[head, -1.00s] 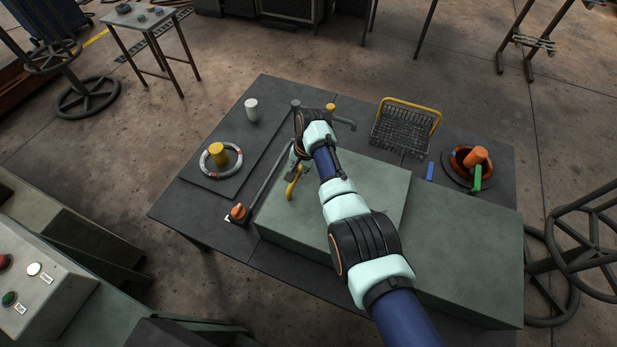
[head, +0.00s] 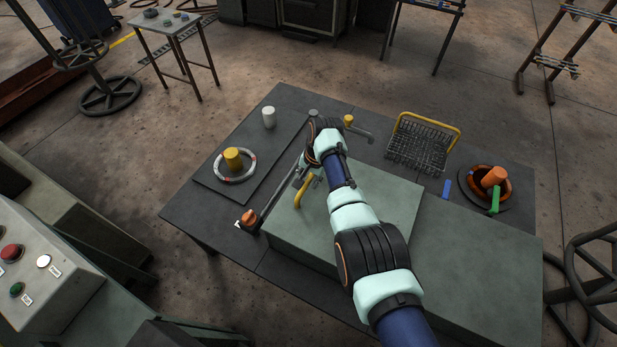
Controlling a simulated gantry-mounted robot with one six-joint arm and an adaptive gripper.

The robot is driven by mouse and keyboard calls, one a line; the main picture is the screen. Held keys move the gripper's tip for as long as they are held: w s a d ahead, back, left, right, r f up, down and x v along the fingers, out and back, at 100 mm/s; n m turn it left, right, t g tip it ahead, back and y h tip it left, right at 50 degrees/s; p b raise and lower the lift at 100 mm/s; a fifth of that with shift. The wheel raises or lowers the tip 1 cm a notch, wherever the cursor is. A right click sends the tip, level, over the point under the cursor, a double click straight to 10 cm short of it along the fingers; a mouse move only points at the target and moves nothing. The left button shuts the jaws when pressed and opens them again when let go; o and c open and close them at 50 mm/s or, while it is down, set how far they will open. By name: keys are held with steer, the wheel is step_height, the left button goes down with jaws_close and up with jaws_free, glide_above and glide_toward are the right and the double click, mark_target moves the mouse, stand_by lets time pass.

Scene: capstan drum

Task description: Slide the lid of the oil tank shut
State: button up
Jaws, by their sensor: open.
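The oil tank appears to be the grey-green box on the table. A flat grey-green panel (head: 385,205), which seems to be its lid, forms the higher left part, with a lower grey-green surface (head: 485,250) to its right. A yellow handle (head: 303,192) stands near the panel's left end. My gripper (head: 309,177) is open, just beyond the handle's upper end and close to it. I cannot tell whether they touch or whether the handle is between the fingers. My arm crosses over the panel and hides part of it.
A lever with an orange knob (head: 249,217) and a long rod lies left of the tank. A ring around a yellow post (head: 233,158), a white cylinder (head: 269,117), a wire basket (head: 424,142) and an orange-handled bowl (head: 490,180) stand around it on the dark table (head: 215,215).

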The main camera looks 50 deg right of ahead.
steer(key=shift+r, duration=0.1)
step_height(320, 180, up, 12)
steer(key=s, duration=0.2)
steer(key=shift+s+d+f, duration=0.15)
steer(key=shift+d+f, duration=0.05)
steer(key=shift+d, duration=0.05)
stand_by(0.3)
